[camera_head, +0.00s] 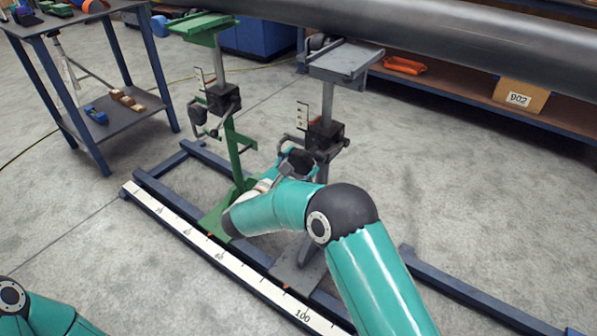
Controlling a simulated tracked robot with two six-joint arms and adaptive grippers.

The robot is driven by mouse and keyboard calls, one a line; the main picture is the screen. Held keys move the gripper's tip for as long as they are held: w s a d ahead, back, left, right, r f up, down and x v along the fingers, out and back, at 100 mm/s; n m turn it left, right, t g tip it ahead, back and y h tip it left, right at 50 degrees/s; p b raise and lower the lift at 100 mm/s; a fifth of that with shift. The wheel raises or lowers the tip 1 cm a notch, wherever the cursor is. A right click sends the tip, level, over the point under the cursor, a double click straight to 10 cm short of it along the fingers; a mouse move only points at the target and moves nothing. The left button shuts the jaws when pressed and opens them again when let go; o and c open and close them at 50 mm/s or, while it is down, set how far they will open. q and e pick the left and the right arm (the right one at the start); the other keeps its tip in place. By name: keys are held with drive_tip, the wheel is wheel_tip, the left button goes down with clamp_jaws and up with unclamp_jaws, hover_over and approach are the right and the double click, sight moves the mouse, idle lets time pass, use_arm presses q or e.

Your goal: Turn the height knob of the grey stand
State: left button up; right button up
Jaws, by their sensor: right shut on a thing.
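The grey stand (349,64) stands right of the green stand (237,150), with its flat grey head beneath the large dark pipe. A dark block with a knob mechanism (325,135) sits partway up its post. My right gripper (296,158) is at the left side of that block and is shut on the height knob. The knob itself is mostly hidden by the gripper and my right arm. My left arm shows only at the bottom left corner; its gripper is out of view.
A blue floor frame with a white scale (218,262) carries both stands. The dark pipe (450,45) runs across the top. A tool table (95,75) stands at the left. A shelf with an orange tray (404,65) and a cardboard box (521,97) is behind.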

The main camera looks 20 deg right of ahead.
drive_tip(key=shift+s+f+m+b, duration=0.1)
drive_tip(key=shift+m+b, duration=1.4)
drive_tip(key=shift+m, duration=0.1)
drive_tip(key=o, duration=1.1)
drive_tip(key=shift+o, duration=0.2)
drive_tip(key=shift+a, duration=0.1)
drive_tip(key=v, duration=1.1)
drive_tip(key=shift+s+a, duration=0.3)
